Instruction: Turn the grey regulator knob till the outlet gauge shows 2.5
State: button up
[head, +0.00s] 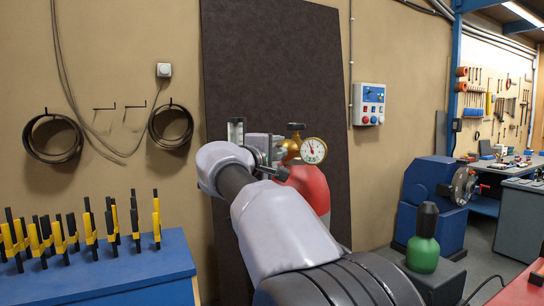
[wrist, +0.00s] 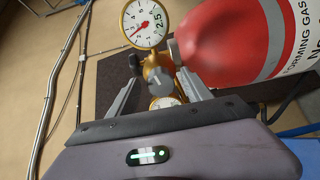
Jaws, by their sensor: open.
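A gauge also shows in the head view (head: 313,150). The regulator knob (wrist: 159,86) seems to be the blurred round part in front of the brass body, between my fingers. My gripper (wrist: 158,92) is open, one finger on each side of it; contact is unclear. In the head view my gripper (head: 268,158) hides the knob.
A red gas cylinder (wrist: 225,45) stands close beside the regulator. A second gauge (wrist: 165,102) is partly hidden behind my gripper. A dark panel (head: 275,70) stands behind. A green cylinder (head: 423,250) and blue machine (head: 425,200) are on the right.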

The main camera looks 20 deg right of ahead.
jog(key=p+v, duration=0.1)
jog(key=v, duration=1.6)
jog(key=shift+s, duration=0.1)
jog(key=s+d+f+m+g+y, duration=0.1)
jog(key=s+f+m+g+y, duration=0.15)
jog(key=s+f, duration=0.45)
jog(key=s+d+f+m+g+y, duration=0.2)
jog(key=s+f+y, duration=0.3)
jog(key=f, duration=0.5)
jog(key=s+a+f+m+g+y, duration=0.1)
jog(key=s+a+f+m+y, duration=0.6)
jog(key=s+a+f, duration=0.5)
jog(key=s+f+m, duration=0.1)
jog(key=s+f, duration=0.2)
jog(key=s, duration=0.1)
jog(key=shift+f+y, duration=0.2)
jog(key=shift+y, duration=0.15)
jog(key=shift+s+a, duration=0.1)
jog(key=shift+s, duration=0.05)
dwell(0.6)
